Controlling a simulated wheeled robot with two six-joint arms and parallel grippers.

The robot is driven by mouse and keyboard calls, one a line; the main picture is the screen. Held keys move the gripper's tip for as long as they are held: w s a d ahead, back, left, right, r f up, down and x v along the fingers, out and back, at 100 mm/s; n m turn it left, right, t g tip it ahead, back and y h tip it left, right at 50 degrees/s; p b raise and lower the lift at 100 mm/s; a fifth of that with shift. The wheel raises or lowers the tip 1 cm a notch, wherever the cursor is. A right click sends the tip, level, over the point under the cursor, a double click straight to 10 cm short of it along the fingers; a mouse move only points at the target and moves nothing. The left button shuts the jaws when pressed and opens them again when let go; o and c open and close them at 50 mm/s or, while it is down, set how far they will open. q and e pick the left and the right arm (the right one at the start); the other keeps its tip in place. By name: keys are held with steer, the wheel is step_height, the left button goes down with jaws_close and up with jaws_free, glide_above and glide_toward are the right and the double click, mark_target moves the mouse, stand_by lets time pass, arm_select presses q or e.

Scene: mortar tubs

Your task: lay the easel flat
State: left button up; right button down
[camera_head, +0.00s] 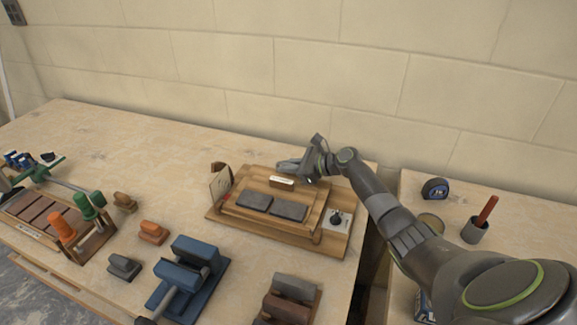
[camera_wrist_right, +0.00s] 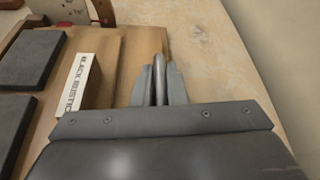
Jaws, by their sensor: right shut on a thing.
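The easel is a wooden board (camera_head: 312,203) on a wooden base (camera_head: 335,250) near the back of the table. It bears two dark slabs (camera_head: 254,201) and a white label block (camera_head: 282,182), which reads "BLACK RUSTIC" in the wrist view (camera_wrist_right: 76,84). The board looks low, close to its base; its exact tilt is hard to tell. My right gripper (camera_head: 292,167) is at the board's far edge. In the wrist view its fingers (camera_wrist_right: 159,82) are shut on a slim grey rounded part beside the board. My left gripper is not in view.
A small upright panel (camera_head: 220,184) stands at the easel's left end, and a black knob (camera_head: 337,218) at its right. A blue vise (camera_head: 190,270) and several blocks stand in front. A tape measure (camera_head: 435,188) lies on the right table, across a gap. The table's back left is clear.

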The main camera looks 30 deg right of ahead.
steer(key=shift+f, duration=0.25)
steer(key=c, duration=1.5)
jaws_free()
steer(key=shift+d+f, duration=0.1)
steer(key=shift+d, duration=0.05)
steer(key=b+v, duration=0.1)
steer(key=v, duration=1.6)
steer(key=shift+s, duration=0.15)
